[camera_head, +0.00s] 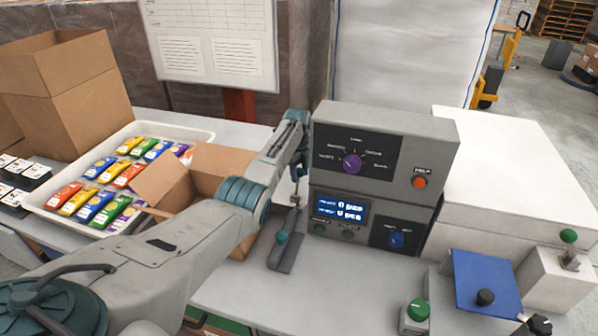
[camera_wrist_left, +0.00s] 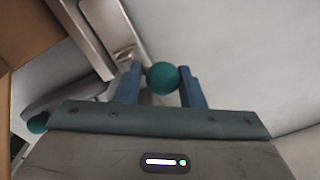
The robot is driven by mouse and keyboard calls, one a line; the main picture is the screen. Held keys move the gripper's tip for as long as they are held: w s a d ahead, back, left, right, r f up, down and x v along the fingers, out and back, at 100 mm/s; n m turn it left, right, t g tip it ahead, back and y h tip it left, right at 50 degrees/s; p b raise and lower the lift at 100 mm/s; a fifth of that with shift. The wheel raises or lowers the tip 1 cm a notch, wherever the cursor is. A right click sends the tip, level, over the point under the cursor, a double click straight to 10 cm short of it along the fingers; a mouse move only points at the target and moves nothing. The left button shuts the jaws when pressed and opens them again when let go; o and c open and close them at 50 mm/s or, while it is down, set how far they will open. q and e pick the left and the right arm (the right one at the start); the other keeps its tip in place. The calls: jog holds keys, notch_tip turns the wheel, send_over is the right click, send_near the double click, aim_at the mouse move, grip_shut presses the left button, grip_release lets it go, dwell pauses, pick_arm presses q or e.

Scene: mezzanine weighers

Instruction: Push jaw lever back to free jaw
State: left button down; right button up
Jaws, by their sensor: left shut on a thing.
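In the left wrist view a teal ball knob (camera_wrist_left: 162,78) sits between the two blue fingers of my left gripper, which are shut on it. In the head view my left gripper (camera_head: 297,174) is at the left side of the grey control box, over a narrow grey metal fixture (camera_head: 287,254). The held knob is hard to make out there. A second teal ball (camera_head: 281,238) stands lower on the fixture; a teal ball also shows at the left edge of the wrist view (camera_wrist_left: 38,123). I cannot tell the lever's exact tilt. My right gripper is not in view.
The grey control box (camera_head: 386,124) stands close right of the gripper. An open cardboard box (camera_head: 222,160) is close left, beside a white tray (camera_head: 205,135) of colourful packets. A blue plate (camera_head: 485,277) is at right. The front middle of the table is clear.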

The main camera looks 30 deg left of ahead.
pick_arm(q)
jog(key=shift+f, duration=0.2)
jog(key=c, duration=1.1)
grip_release()
jog(key=shift+w+f, duration=0.3)
jog(key=shift+w, duration=0.05)
jog(key=shift+s+r, duration=0.1)
jog(key=shift+s, duration=0.05)
jog(key=shift+a+r, duration=0.1)
jog(key=shift+r, duration=0.4)
notch_tip(320, 180, up, 9)
jog(key=b, duration=0.2)
jog(key=shift+s+f+b, duration=0.15)
jog(key=shift+b, duration=0.2)
jog(key=shift+r, duration=0.55)
